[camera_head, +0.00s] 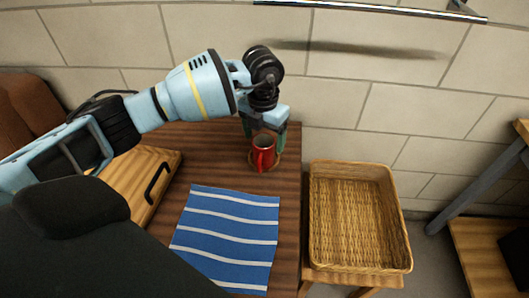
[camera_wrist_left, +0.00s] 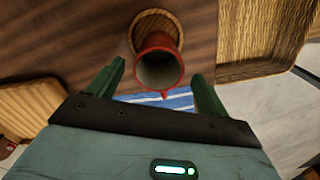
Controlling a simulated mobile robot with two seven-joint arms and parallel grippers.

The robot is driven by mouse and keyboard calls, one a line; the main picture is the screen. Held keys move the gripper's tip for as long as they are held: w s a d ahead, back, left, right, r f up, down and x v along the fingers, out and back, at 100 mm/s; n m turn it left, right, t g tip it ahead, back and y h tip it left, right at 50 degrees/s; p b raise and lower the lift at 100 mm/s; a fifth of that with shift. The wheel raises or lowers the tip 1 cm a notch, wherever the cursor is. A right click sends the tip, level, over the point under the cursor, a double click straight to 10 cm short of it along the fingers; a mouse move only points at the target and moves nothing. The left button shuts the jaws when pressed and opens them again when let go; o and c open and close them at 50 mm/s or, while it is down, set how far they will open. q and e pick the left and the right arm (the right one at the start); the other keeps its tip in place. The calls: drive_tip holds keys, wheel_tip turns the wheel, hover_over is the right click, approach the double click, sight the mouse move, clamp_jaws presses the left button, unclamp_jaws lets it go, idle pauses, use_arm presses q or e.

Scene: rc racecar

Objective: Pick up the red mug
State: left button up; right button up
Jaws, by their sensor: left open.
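The red mug (camera_head: 263,151) stands upright on a round wooden coaster (camera_head: 278,161) near the wall, its handle toward the front. My left gripper (camera_head: 266,139) is open, pointing down at the mug from above and behind. In the left wrist view the mug (camera_wrist_left: 159,69) shows its open mouth, with the coaster (camera_wrist_left: 146,20) beneath it. The green fingertips of my left gripper (camera_wrist_left: 158,70) appear on either side of the mug, with a gap on both sides. The head view partly hides the fingers. My right gripper is not in view.
A blue-and-white striped cloth (camera_head: 229,237) lies in front of the mug on the dark wooden table (camera_head: 288,195). A wooden board with a black handle (camera_head: 150,160) is at left. An empty wicker basket (camera_head: 401,225) stands at right. A block wall is behind.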

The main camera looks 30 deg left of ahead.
sight(263, 145)
use_arm(q)
wheel_tip(263, 145, down, 2)
drive_tip(key=shift+a+f+b, duration=0.1)
drive_tip(key=shift+f+b, duration=0.3)
drive_tip(key=shift+f, duration=2.3)
drive_tip(key=shift+r, duration=0.1)
drive_tip(key=c, duration=1.2)
drive_tip(key=shift+r, duration=0.1)
drive_tip(key=shift+r, duration=0.55)
wheel_tip(263, 145, up, 2)
drive_tip(key=shift+r+p, duration=0.15)
drive_tip(key=shift+p, duration=0.15)
drive_tip(key=s+d, duration=0.2)
drive_tip(key=s, duration=0.2)
drive_tip(key=s+d+r+p, duration=0.1)
drive_tip(key=s+d, duration=0.1)
drive_tip(key=s, duration=0.3)
drive_tip(key=s+d, duration=0.3)
drive_tip(key=s, duration=0.2)
drive_tip(key=shift+s+r, duration=0.15)
drive_tip(key=shift+s, duration=0.1)
